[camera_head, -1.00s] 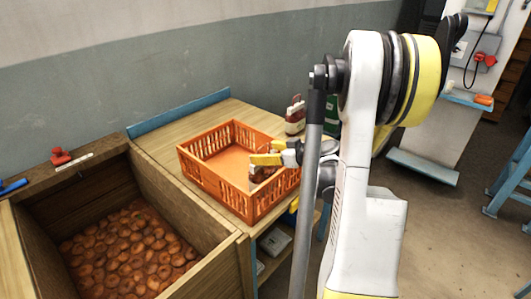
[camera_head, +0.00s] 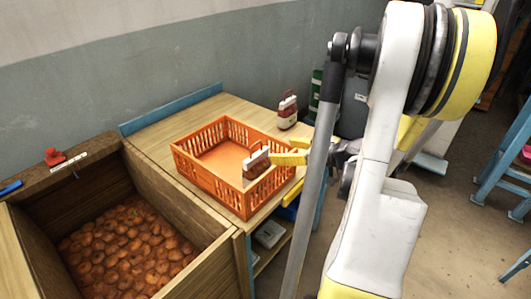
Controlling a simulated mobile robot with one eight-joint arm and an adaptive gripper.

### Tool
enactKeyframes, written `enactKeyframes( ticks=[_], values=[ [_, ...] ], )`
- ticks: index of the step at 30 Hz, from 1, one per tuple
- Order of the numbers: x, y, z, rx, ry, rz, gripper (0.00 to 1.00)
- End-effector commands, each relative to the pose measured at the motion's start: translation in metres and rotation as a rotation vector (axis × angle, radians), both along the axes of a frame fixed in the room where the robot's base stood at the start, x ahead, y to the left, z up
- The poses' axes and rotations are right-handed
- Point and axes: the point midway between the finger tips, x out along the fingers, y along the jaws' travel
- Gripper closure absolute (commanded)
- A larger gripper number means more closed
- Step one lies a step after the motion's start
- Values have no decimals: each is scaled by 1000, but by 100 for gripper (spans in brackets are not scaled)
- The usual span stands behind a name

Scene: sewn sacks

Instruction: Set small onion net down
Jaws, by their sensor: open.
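The small onion net (camera_head: 256,166), reddish-brown with a pale top band, stands inside the right end of the orange crate (camera_head: 196,171). It looks upright; its base is partly hidden by the crate wall. My gripper (camera_head: 286,159) has yellow fingers and is open, just to the right of the net at the crate's right rim. The fingers look clear of the net, though a small gap is hard to judge. The rest of the crate floor is bare.
A similar red and white net (camera_head: 288,110) stands on the table (camera_head: 170,126) behind the crate. A wooden bin (camera_head: 190,215) full of onions (camera_head: 125,250) is at the left. A red tool (camera_head: 54,157) lies on its back ledge. A blue table stands far right.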

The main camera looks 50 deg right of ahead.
Motion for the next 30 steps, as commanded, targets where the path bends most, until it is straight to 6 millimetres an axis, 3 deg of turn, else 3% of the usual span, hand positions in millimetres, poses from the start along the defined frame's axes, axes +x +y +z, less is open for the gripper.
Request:
enactKeyframes(
  ticks=[5, 8, 11, 15, 18, 22, 25, 30],
  values=[
    [0, 5, 2, 6, 8, 5, 24],
    [13, 30, 6, 38, 63, 25, 24],
    [31, 84, 13, 89, 177, 52, 24],
    [37, 181, 24, 130, 377, 61, 24],
    [23, 241, 30, 117, 490, 41, 24],
    [-9, 301, 38, 68, 572, -1, 24],
    [-33, 329, 43, 26, 587, -32, 24],
    [-57, 352, 49, -16, 569, -62, 24]
  ],
)
